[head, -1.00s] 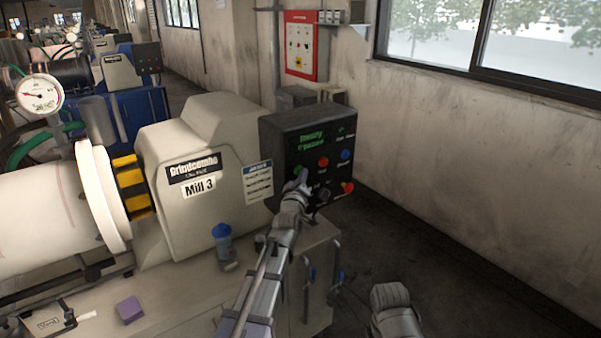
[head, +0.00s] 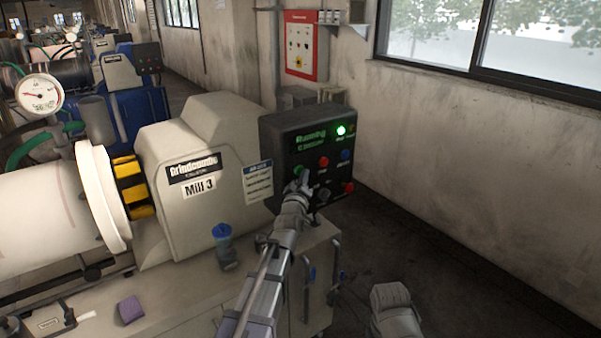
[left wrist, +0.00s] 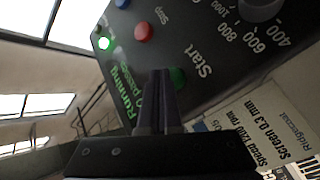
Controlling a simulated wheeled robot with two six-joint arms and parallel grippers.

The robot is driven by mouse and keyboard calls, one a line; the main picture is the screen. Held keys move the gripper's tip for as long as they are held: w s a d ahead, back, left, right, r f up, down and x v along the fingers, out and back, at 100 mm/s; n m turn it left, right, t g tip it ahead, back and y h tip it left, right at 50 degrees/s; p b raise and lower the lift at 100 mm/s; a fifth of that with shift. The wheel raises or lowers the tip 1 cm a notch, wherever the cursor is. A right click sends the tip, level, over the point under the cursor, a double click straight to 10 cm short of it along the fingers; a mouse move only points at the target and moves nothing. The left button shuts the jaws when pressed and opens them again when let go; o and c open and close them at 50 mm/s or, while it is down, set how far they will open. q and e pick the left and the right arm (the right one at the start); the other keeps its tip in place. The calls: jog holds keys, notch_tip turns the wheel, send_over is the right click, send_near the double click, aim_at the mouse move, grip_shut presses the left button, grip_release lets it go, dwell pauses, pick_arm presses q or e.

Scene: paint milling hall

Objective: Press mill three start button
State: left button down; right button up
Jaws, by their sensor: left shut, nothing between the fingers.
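The black control panel (head: 277,150) of Mill 3 (head: 199,187) stands at the right end of the cream mill. Its display reads "Running", and a green lamp (head: 341,130) at its upper right is lit. My left gripper (head: 303,181) is shut and empty, its tips at the green start button (head: 298,171). In the left wrist view the closed fingers (left wrist: 159,76) reach the green button (left wrist: 178,77) beside the word "Start" and partly cover it. I cannot tell whether they still touch it. My right arm's end (head: 392,302) shows at the bottom; its fingers are not clear.
The red stop button (left wrist: 144,32) sits close to the start button. The panel also has a blue button (head: 345,155), a dial and a lower red button (head: 348,188). A blue-capped bottle (head: 222,245) and a purple block (head: 130,309) are on the mill's base.

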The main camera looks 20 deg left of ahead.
pick_arm(q)
jog(key=shift+s+d, duration=0.2)
jog(key=shift+d, duration=0.05)
jog(key=s+d, duration=0.1)
jog(key=d, duration=0.1)
jog(key=s+d, duration=0.2)
dwell(0.6)
dwell(0.5)
